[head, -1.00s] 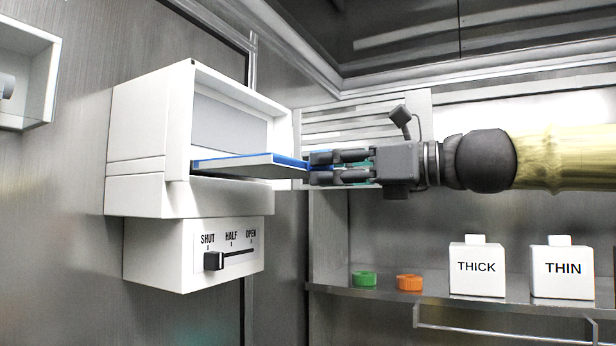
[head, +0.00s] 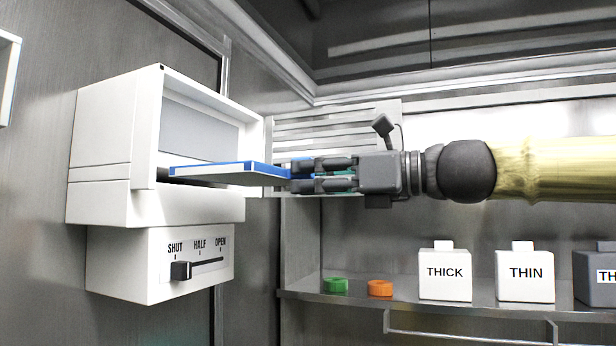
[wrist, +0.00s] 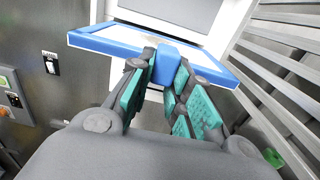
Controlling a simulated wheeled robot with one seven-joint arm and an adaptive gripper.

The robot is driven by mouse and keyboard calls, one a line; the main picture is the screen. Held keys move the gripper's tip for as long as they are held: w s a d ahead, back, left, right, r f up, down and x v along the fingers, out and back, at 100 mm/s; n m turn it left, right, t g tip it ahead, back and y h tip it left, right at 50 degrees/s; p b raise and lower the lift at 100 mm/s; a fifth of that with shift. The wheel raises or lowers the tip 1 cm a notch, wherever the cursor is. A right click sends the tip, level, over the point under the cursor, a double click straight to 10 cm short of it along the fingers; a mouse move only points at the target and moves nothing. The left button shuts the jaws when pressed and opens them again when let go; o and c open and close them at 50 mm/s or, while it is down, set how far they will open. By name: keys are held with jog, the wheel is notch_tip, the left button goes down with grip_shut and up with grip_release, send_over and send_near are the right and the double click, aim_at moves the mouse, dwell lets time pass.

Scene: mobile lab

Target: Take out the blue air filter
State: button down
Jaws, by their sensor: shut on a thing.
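The blue air filter (head: 225,174) is a flat panel with a blue edge and a pale face, held roughly level in front of the white wall housing (head: 100,190). My gripper (head: 300,176) is shut on the tab at its right end. In the head view most of the panel shows outside the housing's opening; whether its far left end still sits in the slot I cannot tell. In the wrist view the blue filter (wrist: 115,43) spans ahead of the teal finger pads, which pinch its blue tab (wrist: 168,62).
Below the housing, a slider (head: 181,271) stands at SHUT. A louvred vent (head: 330,130) is behind my gripper.

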jog(key=p+v, duration=0.9)
jog(key=v, duration=0.4)
jog(key=shift+r, duration=0.15)
dwell(1.7)
jog(key=shift+p+v, duration=1.6)
jog(key=shift+p, duration=1.4)
jog(key=shift+d, duration=0.1)
